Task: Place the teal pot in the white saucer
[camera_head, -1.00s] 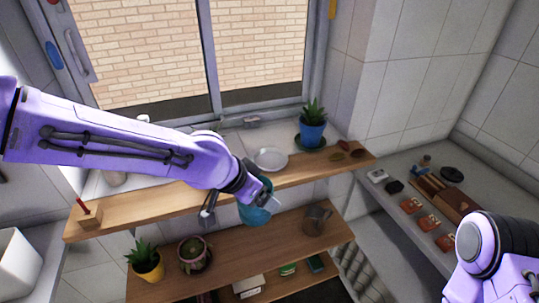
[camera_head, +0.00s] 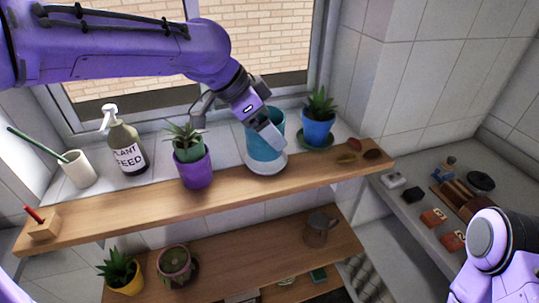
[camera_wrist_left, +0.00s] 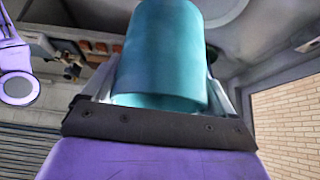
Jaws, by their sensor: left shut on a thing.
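The teal pot (camera_head: 262,147) is at the upper shelf, upright or nearly so, directly over the white saucer (camera_head: 268,170). Its base overlaps the saucer in the head view; I cannot tell whether it touches. My left gripper (camera_head: 269,134) reaches in from the upper left and is shut on the pot's wall. In the left wrist view the teal pot (camera_wrist_left: 165,55) fills the space between the fingers. Part of the saucer is hidden behind the pot. My right arm shows at the lower right, but its gripper is out of view.
A blue pot with a plant (camera_head: 318,127) stands close on the right, and a purple pot (camera_head: 195,172) on the left. A plant feed bottle (camera_head: 127,150) and a white cup (camera_head: 77,169) stand further left. The wooden shelf edge (camera_head: 225,200) runs in front.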

